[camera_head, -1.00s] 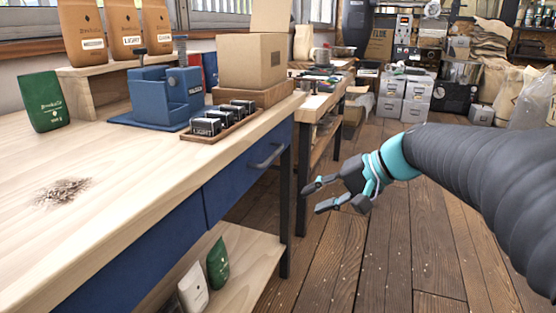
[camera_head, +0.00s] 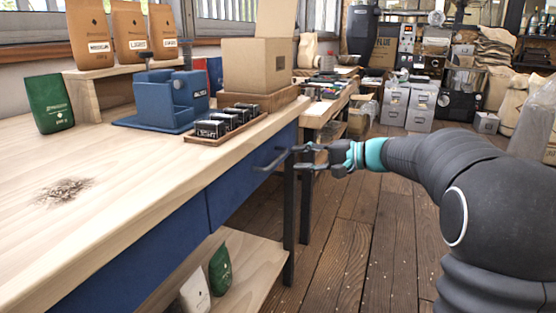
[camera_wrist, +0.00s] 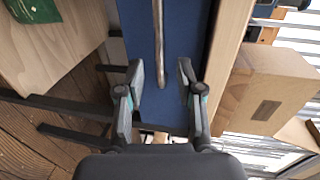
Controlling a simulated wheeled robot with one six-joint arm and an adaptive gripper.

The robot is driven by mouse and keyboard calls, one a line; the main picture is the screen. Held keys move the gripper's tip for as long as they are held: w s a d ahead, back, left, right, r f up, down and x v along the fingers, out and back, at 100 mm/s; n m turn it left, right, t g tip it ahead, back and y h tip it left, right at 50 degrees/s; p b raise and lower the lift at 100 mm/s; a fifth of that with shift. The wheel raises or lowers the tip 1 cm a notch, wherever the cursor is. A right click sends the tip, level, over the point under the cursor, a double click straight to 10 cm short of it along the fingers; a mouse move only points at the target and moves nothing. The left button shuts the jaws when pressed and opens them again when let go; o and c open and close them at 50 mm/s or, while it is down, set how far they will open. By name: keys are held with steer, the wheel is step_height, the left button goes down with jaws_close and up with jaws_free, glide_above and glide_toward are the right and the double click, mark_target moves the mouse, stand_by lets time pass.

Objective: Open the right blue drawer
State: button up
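The right blue drawer (camera_head: 240,195) is in the front of the wooden workbench and looks shut. Its grey bar handle (camera_head: 272,161) sticks out toward the right. My gripper (camera_head: 298,158) is close to the handle's right side in the head view. In the wrist view, my gripper (camera_wrist: 162,80) is open, with its two fingers spread to either side of the handle bar (camera_wrist: 159,45). The blue drawer front (camera_wrist: 185,40) lies behind the bar. I cannot tell whether a finger touches the handle.
The workbench top (camera_head: 110,195) holds a blue press-like device (camera_head: 165,100), a tray of small boxes (camera_head: 225,125) and a cardboard box (camera_head: 255,65). A dark table leg (camera_head: 289,220) stands beside the drawer.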

mark_target(278, 157)
steer(key=x, duration=0.7)
steer(key=shift+s, duration=0.1)
steer(key=shift+c, duration=0.3)
jaws_close()
